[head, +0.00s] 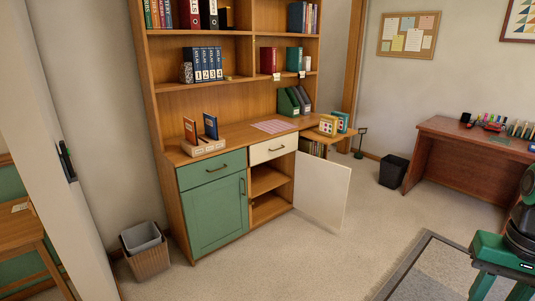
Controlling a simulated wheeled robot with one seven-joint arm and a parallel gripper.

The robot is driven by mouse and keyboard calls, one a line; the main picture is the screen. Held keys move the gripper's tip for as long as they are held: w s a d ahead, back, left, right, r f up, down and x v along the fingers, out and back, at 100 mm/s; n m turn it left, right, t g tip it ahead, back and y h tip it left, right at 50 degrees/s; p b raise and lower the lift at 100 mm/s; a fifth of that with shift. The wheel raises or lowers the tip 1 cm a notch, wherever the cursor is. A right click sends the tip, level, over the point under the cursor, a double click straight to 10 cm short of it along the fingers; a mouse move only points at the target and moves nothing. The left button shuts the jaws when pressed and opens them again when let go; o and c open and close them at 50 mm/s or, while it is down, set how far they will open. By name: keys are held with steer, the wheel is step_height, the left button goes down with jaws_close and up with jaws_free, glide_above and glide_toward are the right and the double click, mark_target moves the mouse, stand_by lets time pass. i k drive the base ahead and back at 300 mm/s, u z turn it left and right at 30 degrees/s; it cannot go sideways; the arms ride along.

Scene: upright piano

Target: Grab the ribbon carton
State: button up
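I cannot tell for sure which thing is the ribbon carton. Two small boxes stand side by side on a low wooden side ledge right of the cabinet: a cream and yellow box with red marks (328,125) and a teal and yellow box (342,121) just behind it. Their labels are too small to read. My gripper (501,291) is at the lower right corner, green and black, far from both boxes. Its two green fingers stand apart with only floor between them; their tips are cut off by the picture's edge.
The tall wooden cabinet (227,130) has its white lower door (322,190) swung open into the room. A black bin (393,171) and a desk (465,160) stand right. A wicker basket (148,262) stands left. The carpet between is clear; a grey rug (425,268) lies in front.

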mark_target(328, 125)
steer(key=u, duration=0.15)
steer(key=i, duration=2.8)
steer(key=z, duration=0.8)
steer(key=i, duration=1.05)
steer(key=z, duration=0.4)
